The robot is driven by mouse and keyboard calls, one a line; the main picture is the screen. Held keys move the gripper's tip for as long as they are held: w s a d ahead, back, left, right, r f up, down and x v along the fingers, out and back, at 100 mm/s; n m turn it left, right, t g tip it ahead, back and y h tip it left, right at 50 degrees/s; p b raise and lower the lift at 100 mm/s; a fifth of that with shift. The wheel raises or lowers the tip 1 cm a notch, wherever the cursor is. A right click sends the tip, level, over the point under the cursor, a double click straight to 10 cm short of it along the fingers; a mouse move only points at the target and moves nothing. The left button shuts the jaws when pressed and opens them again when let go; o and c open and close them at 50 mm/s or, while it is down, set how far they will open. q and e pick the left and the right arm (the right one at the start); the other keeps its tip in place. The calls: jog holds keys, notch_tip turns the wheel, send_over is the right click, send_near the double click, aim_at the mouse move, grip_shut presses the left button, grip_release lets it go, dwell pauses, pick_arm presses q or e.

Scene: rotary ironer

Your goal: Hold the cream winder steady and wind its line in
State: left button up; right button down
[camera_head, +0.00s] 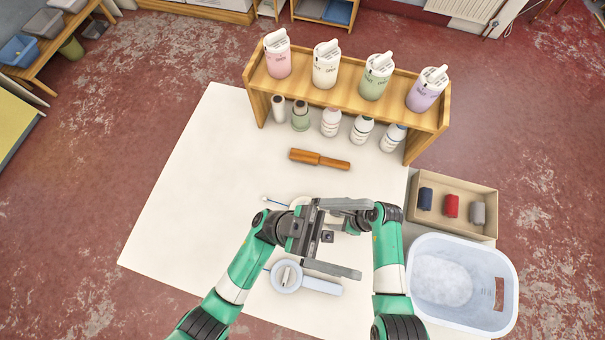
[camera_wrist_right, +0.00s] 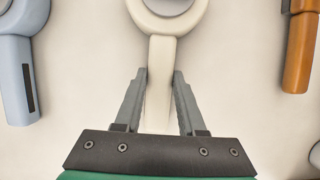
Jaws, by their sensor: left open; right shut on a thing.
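The cream winder (camera_wrist_right: 161,50) lies flat on the white table, its round head at the top of the right wrist view. My right gripper (camera_wrist_right: 161,88) is shut on its handle, one finger on each side. In the head view my arms hide most of the cream winder; a bit of its rim (camera_head: 298,202) shows. A thin line with a small pale end (camera_head: 265,198) lies left of it. My left gripper (camera_head: 348,239) is open wide above the winder, its fingers spread apart and empty.
A pale blue winder (camera_head: 288,277) lies in front, close by. A wooden tool (camera_head: 320,159) lies behind. A wooden rack (camera_head: 345,96) with bottles stands at the back. A cardboard box (camera_head: 487,190) and white tub (camera_head: 505,262) are at right. The table's left side is clear.

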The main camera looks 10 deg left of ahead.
pick_arm(q)
jog(key=w+d+f+m+g+y, duration=0.1)
jog(key=w+d+f+m+y, duration=0.15)
jog(key=f+y, duration=0.5)
jog(key=w+d+f+m+y, duration=0.2)
jog(key=f+m+y, duration=0.1)
jog(key=f+y, duration=0.4)
jog(key=w+a+f+n+t+y, duration=0.1)
jog(key=w+a+f+y, duration=0.25)
jog(key=a, duration=0.25)
jog(key=w+a+f+n+y, duration=0.2)
jog(key=a+f+y, duration=0.15)
jog(key=a, duration=0.25)
jog(key=w+a+f+n+t+y, duration=0.1)
jog(key=w+a+f+y, duration=0.15)
jog(key=a+f, duration=0.3)
jog(key=x, duration=1.1)
jog(key=shift+s+d, duration=0.1)
jog(key=shift+d, duration=0.1)
jog(key=c, duration=1.4)
jog(key=shift+m+g+y, duration=0.3)
jog(key=shift+m+g, duration=0.1)
jog(key=shift+m, duration=1.05)
